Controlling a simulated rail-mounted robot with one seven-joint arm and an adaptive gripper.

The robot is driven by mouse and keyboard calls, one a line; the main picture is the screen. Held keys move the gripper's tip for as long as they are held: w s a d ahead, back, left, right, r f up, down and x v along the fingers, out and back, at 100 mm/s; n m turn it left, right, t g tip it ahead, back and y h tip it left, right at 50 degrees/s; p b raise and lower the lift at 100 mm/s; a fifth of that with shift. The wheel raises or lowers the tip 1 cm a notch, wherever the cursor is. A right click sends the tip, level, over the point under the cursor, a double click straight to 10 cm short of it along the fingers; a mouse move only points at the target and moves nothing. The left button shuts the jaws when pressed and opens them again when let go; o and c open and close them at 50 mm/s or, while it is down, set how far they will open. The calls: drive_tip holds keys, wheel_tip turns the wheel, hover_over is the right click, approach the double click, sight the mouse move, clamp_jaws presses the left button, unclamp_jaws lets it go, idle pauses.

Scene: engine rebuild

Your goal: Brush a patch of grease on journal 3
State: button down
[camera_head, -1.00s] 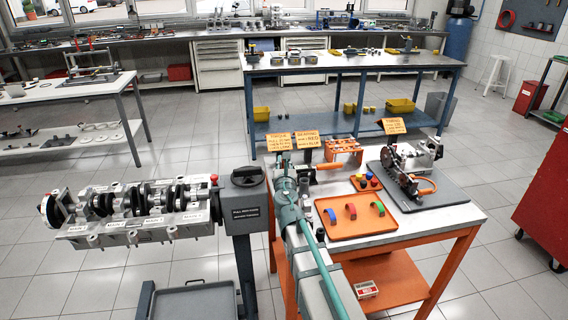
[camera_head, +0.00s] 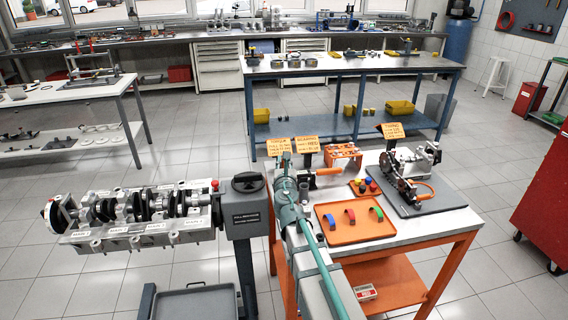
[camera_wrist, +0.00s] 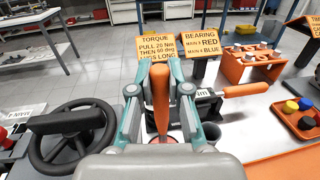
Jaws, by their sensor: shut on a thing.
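My gripper (camera_wrist: 160,68) is shut on an orange handle (camera_wrist: 160,100), probably the brush's, which stands nearly upright between the teal fingers. Its lower end is hidden behind my wrist housing. Part of a red round rim (camera_wrist: 163,140) shows near that end. In the head view my gripper (camera_head: 283,160) is over the left end of the orange bench, right of the engine. The crankshaft (camera_head: 125,207) lies in the grey engine block (camera_head: 140,236) at the left, with white labels along it. Which journal is number 3 is too small to read, and I see no grease on it.
A black handwheel (camera_head: 248,182) on a grey stand is between the engine and the bench. Orange signs (camera_head: 307,146) stand behind my gripper. An orange tray (camera_head: 356,232) with coloured shells and a grey mat (camera_head: 440,203) with a mechanism lie at the right.

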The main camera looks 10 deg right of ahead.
drive_tip(key=shift+r+p, duration=1.8)
drive_tip(key=shift+r, duration=0.4)
drive_tip(key=shift+f, duration=0.1)
